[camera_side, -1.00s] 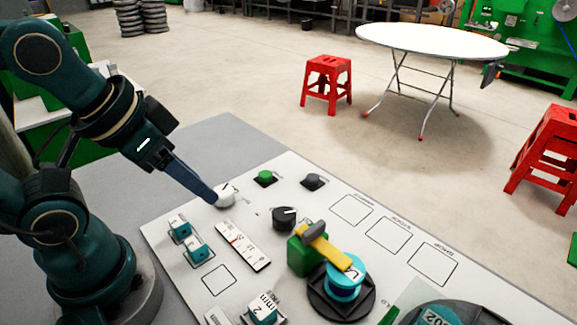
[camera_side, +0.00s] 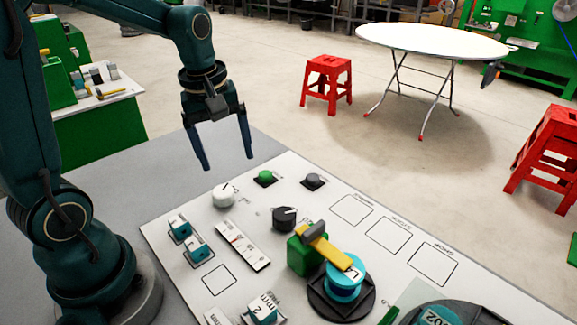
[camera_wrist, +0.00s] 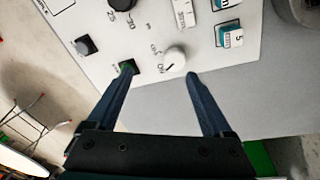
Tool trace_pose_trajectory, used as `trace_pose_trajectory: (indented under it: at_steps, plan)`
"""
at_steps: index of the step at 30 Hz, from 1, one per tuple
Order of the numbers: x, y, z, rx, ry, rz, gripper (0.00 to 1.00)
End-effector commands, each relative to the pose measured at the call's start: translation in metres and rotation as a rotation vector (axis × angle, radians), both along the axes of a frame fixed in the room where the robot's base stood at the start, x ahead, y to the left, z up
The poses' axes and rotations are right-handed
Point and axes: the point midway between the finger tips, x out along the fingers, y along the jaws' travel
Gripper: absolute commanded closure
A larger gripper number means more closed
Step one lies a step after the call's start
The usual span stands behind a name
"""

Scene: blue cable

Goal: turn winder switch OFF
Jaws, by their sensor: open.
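The white round knob (camera_side: 223,194) sits near the far left edge of the white panel (camera_side: 165,222). It has a dark pointer line on top. In the wrist view the knob (camera_wrist: 174,60) shows its line toward the bottom of the picture, with small ON and OFF lettering on its left; I cannot tell exactly which mark the line meets. My gripper (camera_side: 228,162) is open and empty, fingers pointing down, above and beyond the knob and apart from it. In the wrist view the fingertips (camera_wrist: 158,77) stand on either side, below the knob.
A green button (camera_side: 265,178), a grey button (camera_side: 313,181) and a black knob (camera_side: 284,218) are on the panel nearby. Two teal blocks (camera_side: 196,249) lie left of the scale strip (camera_side: 243,246). A blue spool (camera_side: 344,285) with a yellow arm stands nearer.

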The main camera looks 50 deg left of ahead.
Motion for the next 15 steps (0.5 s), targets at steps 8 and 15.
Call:
trace_pose_trajectory:
  at_steps: [8,15]
  plan:
    - [-0.003,0.027,-0.041,-0.054,0.134,0.118,0.15]
    - [-0.006,0.029,-0.065,-0.06,0.147,0.128,0.15]
